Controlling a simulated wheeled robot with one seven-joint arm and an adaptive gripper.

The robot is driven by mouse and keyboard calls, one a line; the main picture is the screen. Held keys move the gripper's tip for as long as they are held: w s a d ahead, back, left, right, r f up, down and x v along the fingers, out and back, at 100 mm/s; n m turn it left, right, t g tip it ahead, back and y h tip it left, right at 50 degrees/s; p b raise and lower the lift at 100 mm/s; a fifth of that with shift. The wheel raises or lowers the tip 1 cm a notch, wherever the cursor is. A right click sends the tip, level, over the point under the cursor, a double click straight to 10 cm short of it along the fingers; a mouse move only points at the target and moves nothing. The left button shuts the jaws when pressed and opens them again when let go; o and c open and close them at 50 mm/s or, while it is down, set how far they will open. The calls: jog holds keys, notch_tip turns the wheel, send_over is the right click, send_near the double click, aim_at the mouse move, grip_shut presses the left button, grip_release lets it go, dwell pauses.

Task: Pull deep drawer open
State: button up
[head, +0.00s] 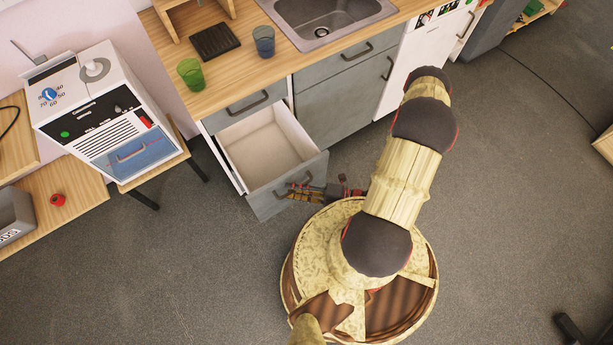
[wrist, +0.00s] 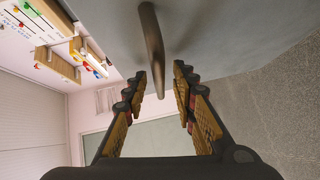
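The deep drawer (head: 257,205) is the grey-fronted one below a shallow drawer, left of the sink. It stands pulled well out, and its pale inside (head: 262,143) is empty. Its bar handle (head: 301,184) is on the front. My gripper (head: 293,190) is at the drawer front by this handle. In the wrist view the handle (wrist: 151,35) reaches down between the fingertips of my gripper (wrist: 160,72), with a gap on both sides. The fingers are apart and appear not to touch it.
The shallow drawer above (head: 245,104) is shut. A green cup (head: 190,74) and a blue cup (head: 264,41) stand on the counter. A white toy-like appliance (head: 105,110) stands on a low table at left. Grey floor is free below and left of the drawer.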

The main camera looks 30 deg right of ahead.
jog(key=v, duration=1.1)
jog(key=shift+s+d, duration=0.3)
